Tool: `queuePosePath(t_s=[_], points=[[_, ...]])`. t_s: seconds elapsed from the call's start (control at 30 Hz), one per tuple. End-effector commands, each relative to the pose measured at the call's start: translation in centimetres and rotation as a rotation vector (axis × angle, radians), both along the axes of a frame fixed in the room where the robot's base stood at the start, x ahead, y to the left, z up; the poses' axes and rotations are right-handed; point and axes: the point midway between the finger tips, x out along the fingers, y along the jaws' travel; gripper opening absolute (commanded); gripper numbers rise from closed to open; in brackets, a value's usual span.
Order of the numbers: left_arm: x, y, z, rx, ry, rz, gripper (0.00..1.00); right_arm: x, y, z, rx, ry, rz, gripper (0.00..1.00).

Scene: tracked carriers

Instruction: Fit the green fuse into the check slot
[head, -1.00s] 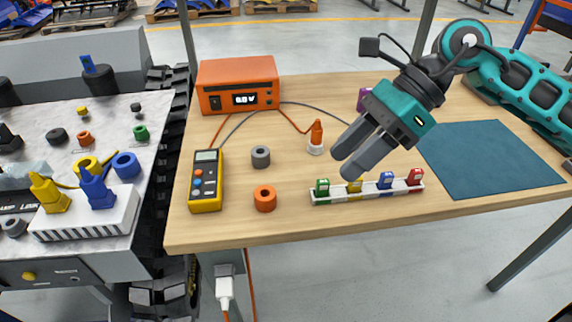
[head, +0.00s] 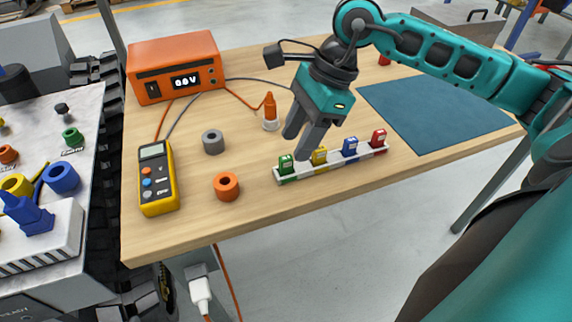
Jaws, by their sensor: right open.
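The green fuse (head: 286,165) stands upright in the left end of a white fuse rail (head: 333,167) on the wooden table. A yellow fuse (head: 319,156), a blue fuse (head: 350,147) and a red fuse (head: 379,139) stand to its right in the same rail. My right gripper (head: 299,147) points down above the rail, close to the green and yellow fuses. Its fingers are open and nothing shows between them. I cannot make out the check slot. My left gripper is not in view.
A yellow multimeter (head: 157,178), an orange ring (head: 227,186) and a grey ring (head: 213,142) lie left of the rail. An orange power supply (head: 175,67) with wires stands behind. An orange-tipped probe (head: 270,110) stands near the gripper. A blue mat (head: 435,112) lies right.

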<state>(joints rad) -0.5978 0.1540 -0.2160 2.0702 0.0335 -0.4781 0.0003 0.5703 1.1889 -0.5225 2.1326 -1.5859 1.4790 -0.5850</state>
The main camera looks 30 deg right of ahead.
Motion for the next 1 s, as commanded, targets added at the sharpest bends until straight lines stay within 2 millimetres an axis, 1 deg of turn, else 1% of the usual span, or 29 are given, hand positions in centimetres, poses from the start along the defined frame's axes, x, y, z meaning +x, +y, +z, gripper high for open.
queuePosePath(t_s=[0.03, 0.1, 0.2, 0.3, 0.53, 1.0], points=[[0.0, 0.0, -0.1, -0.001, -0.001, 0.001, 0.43, 0.1, 0.6, -0.9, 0.005, 0.003, 0.003, 0.46], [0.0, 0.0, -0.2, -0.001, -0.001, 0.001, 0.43, 0.3, 1.1, -1.8, 0.005, 0.002, 0.002, 0.46], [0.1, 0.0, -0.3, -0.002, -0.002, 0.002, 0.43, 0.4, 1.4, -3.0, 0.002, 0.003, 0.0, 0.46], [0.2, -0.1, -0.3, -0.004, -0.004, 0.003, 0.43, 0.5, 1.6, -3.4, 0.002, 0.002, 0.0, 0.46], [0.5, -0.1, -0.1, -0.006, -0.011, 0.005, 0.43, 0.5, 1.6, -3.5, 0.001, 0.001, -0.001, 0.45], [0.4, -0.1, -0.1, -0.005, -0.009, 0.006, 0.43, 0.5, 1.6, -3.4, 0.001, 0.001, -0.001, 0.0]])
